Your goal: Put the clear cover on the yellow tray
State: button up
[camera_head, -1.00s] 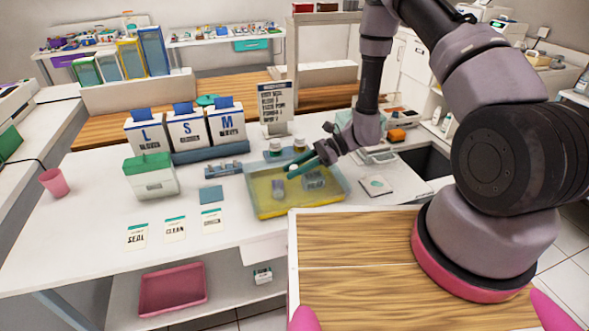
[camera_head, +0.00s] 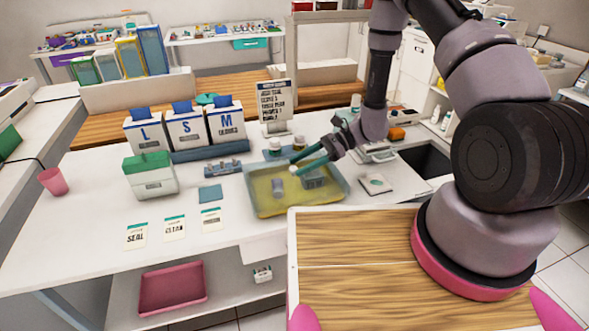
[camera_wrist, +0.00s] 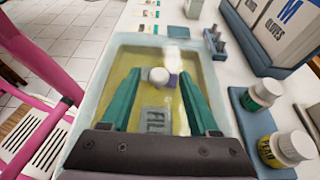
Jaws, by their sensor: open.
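The yellow tray (camera_head: 262,211) sits on the white counter with small items inside, including a grey labelled block (camera_head: 314,179). The clear cover (camera_wrist: 158,76) is hard to make out; its white round knob shows above the tray, and its see-through sheet appears to lie over it. Whether its edges rest evenly on the rim cannot be told. My gripper (camera_head: 303,163) is open above the tray. In the wrist view its two green fingers stand apart on either side of the knob, with visible gaps.
Glove boxes (camera_head: 190,129) and a sign (camera_head: 273,101) stand behind the tray. Small white-capped bottles (camera_wrist: 291,147) stand close beside it. Label cards (camera_head: 174,228) lie at the front left. A sink (camera_head: 426,160) is at the right.

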notch_tip(320, 180, up, 4)
send_over(329, 168)
jog(key=shift+f, duration=0.15)
jog(key=shift+r, duration=0.2)
notch_tip(329, 168, up, 11)
jog(key=d+n+h, duration=0.2)
jog(key=n, duration=0.2)
jog(key=s+d+r+n+t+h, duration=0.2)
jog(key=s+r, duration=0.3)
jog(key=r, duration=0.4)
jog(key=s+d+r+n+t+h, duration=0.2)
jog(key=s+d+r+t+h, duration=0.2)
jog(key=r, duration=0.6)
jog(key=s+d+r+n+t+h, duration=0.2)
jog(key=s+d+r+t, duration=0.2)
jog(key=r, duration=0.5)
jog(key=shift+s+r+n+t+h, duration=0.2)
jog(key=shift+s+n+t+h, duration=0.2)
jog(key=shift+s, duration=0.75)
jog(key=shift+c, duration=0.3)
